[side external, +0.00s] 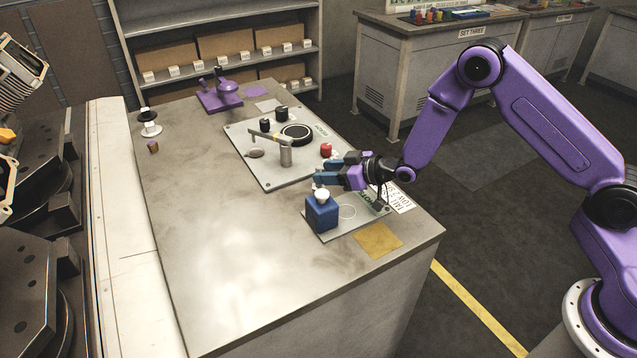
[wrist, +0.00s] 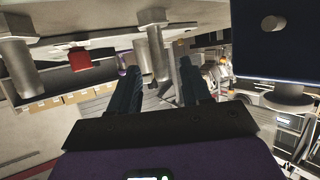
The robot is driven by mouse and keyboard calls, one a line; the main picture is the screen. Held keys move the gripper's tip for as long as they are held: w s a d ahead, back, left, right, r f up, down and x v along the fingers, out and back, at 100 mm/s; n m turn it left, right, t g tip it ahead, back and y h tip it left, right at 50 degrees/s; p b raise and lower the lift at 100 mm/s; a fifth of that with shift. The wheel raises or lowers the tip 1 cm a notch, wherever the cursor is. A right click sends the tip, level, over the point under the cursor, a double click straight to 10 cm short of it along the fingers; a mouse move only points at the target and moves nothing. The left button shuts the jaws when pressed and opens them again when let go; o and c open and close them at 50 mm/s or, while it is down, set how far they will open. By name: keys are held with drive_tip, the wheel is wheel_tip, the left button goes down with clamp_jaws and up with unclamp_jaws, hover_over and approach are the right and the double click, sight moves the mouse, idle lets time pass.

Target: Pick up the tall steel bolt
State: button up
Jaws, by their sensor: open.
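The wrist view is turned upside down. In it a steel bolt (wrist: 158,48) with a wide flange against the tabletop shows between my two fingers. My gripper (wrist: 162,82) is open, with its dark fingers on either side of the bolt and nothing clearly gripped. I cannot tell how far ahead of the fingertips the bolt stands. In the side view my gripper (side external: 326,171) points left, low over a small plate (side external: 352,225). The bolt cannot be picked out clearly there, partly hidden by the fingers.
A red knob (side external: 326,150) and a lever post (side external: 286,153) are on the larger plate behind. The table's front left is clear.

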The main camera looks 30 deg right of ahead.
drive_tip(key=shift+x, duration=1.5)
drive_tip(key=shift+c, duration=0.4)
clamp_jaws()
drive_tip(key=shift+r, duration=0.2)
